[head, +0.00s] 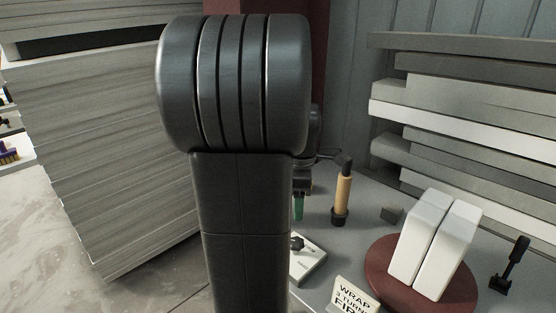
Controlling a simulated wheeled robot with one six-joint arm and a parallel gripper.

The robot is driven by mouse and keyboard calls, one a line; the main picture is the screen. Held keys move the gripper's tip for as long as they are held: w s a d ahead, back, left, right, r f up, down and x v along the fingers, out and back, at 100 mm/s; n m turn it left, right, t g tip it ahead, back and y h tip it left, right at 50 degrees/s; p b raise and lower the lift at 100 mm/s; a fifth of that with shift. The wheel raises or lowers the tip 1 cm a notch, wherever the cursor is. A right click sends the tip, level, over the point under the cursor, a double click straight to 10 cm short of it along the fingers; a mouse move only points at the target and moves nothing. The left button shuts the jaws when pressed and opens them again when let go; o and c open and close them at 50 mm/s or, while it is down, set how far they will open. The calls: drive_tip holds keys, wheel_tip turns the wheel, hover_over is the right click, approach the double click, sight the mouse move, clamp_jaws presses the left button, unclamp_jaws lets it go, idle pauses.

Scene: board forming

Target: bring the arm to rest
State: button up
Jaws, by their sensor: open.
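My own dark arm (235,90) stands upright in the middle of the head view, its thick ribbed joint on top of a straight black link. It covers much of the scene behind it. My gripper cannot be made out; the arm hides whatever lies behind it. A small dark part shows just right of the arm above a green piece (298,207), and I cannot tell what it belongs to.
Board stacks stand left (105,150) and right (470,105).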

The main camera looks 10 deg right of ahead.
wheel_tip(320, 180, down, 13)
drive_tip(key=shift+f+b, duration=0.2)
drive_tip(key=shift+b, duration=0.15)
idle(0.3)
